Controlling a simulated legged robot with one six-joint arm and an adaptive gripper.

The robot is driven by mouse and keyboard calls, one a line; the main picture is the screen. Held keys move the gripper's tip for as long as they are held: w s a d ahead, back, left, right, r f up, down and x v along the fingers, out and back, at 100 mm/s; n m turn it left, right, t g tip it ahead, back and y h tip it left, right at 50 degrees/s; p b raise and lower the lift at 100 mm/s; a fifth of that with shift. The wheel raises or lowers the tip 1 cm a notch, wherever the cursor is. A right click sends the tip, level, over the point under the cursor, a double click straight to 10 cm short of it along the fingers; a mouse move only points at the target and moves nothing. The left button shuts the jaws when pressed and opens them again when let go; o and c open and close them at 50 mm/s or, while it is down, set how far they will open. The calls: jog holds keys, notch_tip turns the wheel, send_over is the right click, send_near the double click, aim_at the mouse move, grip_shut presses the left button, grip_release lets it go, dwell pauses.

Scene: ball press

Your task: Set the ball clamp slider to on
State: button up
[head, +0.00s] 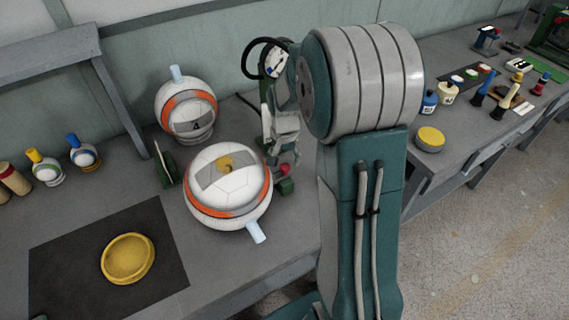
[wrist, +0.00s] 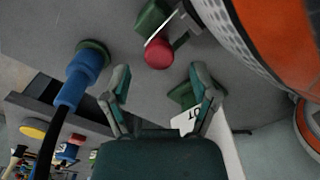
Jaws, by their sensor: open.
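The ball clamp holds a large white ball (head: 229,180) with an orange band in the head view; the ball's orange band (wrist: 278,35) fills the upper right of the wrist view. A red round knob (head: 284,170) beside the clamp, seemingly the slider's handle, is next to a green block (head: 286,187). In the wrist view the red knob (wrist: 159,54) is just beyond and between my fingertips, with a green block (wrist: 152,17) behind it. My gripper (head: 284,155) is open and empty, its fingers (wrist: 160,74) spread apart. I cannot read the slider's setting.
A second banded ball (head: 187,108) stands behind the clamp. A blue cylinder (wrist: 76,82) with a black cable is left of my gripper in the wrist view. A yellow dish (head: 128,259) lies on a dark mat (head: 60,255). Several small bottles stand at the left.

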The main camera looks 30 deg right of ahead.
aim_at(284, 167)
notch_tip(284, 167, up, 10)
jog(key=shift+f, duration=0.2)
dwell(0.4)
jog(key=s+a+r+n+t, duration=0.2)
jog(key=s+a+n, duration=0.1)
jog(key=s, duration=0.3)
jog(key=s+a+r+n+t, duration=0.1)
jog(key=s+a+r+n, duration=0.1)
jog(key=s, duration=0.5)
jog(key=s+a+r+n+t, duration=0.2)
jog(key=s+a+r+n, duration=0.1)
jog(key=s+a, duration=0.3)
jog(key=shift+s+a+r+n+t, duration=0.25)
jog(key=shift+a+r+n+t, duration=0.05)
jog(key=shift+r, duration=0.45)
jog(key=shift+d, duration=0.1)
